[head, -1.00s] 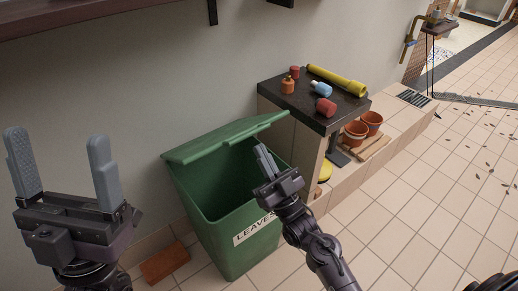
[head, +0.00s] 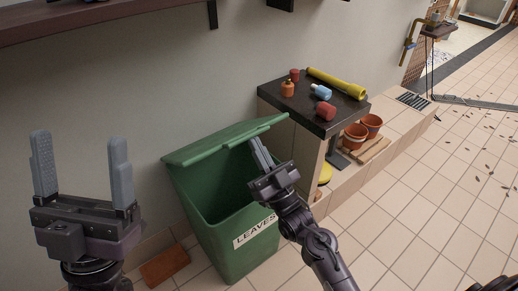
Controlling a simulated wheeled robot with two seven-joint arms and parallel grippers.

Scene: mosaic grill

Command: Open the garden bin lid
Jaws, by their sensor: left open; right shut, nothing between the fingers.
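The green garden bin (head: 200,228) stands against the wall with a white "LEAVES" label on its front. Its green lid (head: 215,145) is raised and tilted back toward the wall, and the dark inside of the bin shows below it. My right gripper (head: 258,153) is shut and empty, at the right side of the bin's opening, with its fingertips near the lid's right part. I cannot tell whether they touch the lid. My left gripper (head: 81,165) is open and empty, left of the bin and apart from it.
A brick (head: 164,266) lies left of the bin. Floor at right is open.

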